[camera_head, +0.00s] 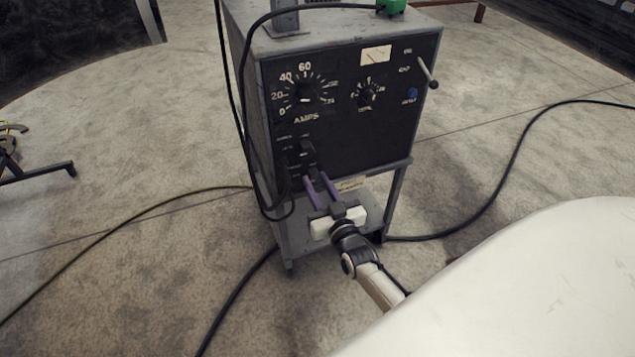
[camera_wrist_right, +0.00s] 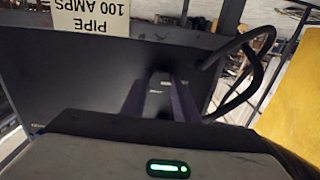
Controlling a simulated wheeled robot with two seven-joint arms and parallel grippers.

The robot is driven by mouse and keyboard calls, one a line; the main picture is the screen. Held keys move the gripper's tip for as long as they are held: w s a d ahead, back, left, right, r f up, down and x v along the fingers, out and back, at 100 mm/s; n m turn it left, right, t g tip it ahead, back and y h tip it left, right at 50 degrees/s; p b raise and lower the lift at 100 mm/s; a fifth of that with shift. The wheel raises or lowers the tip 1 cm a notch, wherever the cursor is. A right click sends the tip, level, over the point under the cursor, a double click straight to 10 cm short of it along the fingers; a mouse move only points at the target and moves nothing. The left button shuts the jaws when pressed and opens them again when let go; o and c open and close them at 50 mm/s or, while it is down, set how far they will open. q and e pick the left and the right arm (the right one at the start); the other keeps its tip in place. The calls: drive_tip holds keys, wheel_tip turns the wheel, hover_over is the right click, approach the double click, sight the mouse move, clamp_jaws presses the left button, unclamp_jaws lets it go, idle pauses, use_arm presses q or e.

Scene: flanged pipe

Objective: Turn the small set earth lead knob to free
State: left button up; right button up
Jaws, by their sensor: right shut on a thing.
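The grey welding set (camera_head: 334,100) stands on the floor with its black panel facing me. At the panel's lower left are dark lead fittings (camera_head: 300,156), with a black cable by them. My right gripper (camera_head: 314,177) reaches up to them with its purple fingers and is shut on a dark part there, which I take as the earth lead knob. Its outline and turn position are too dark to tell. In the right wrist view the purple fingers (camera_wrist_right: 159,100) flank a dark piece against the panel. My left gripper is not in view.
The panel also bears a large amps dial (camera_head: 306,93), a smaller dial (camera_head: 367,94), a blue knob (camera_head: 412,92) and a metal lever (camera_head: 427,73). A green block (camera_head: 391,7) sits on top. Black cables (camera_head: 510,165) cross the concrete floor. A pale rounded surface fills the lower right.

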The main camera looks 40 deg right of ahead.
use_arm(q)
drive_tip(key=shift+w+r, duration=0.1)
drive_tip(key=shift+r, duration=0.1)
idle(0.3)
use_arm(e)
drive_tip(key=o, duration=1.1)
drive_tip(key=shift+c, duration=0.2)
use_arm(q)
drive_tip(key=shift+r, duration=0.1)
use_arm(e)
drive_tip(key=shift+s, duration=0.1)
drive_tip(key=shift+s+a, duration=0.1)
drive_tip(key=shift+s, duration=0.25)
use_arm(q)
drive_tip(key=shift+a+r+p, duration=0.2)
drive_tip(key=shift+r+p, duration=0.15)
drive_tip(key=shift+p, duration=0.85)
use_arm(e)
drive_tip(key=v, duration=0.9)
drive_tip(key=shift+s, duration=0.25)
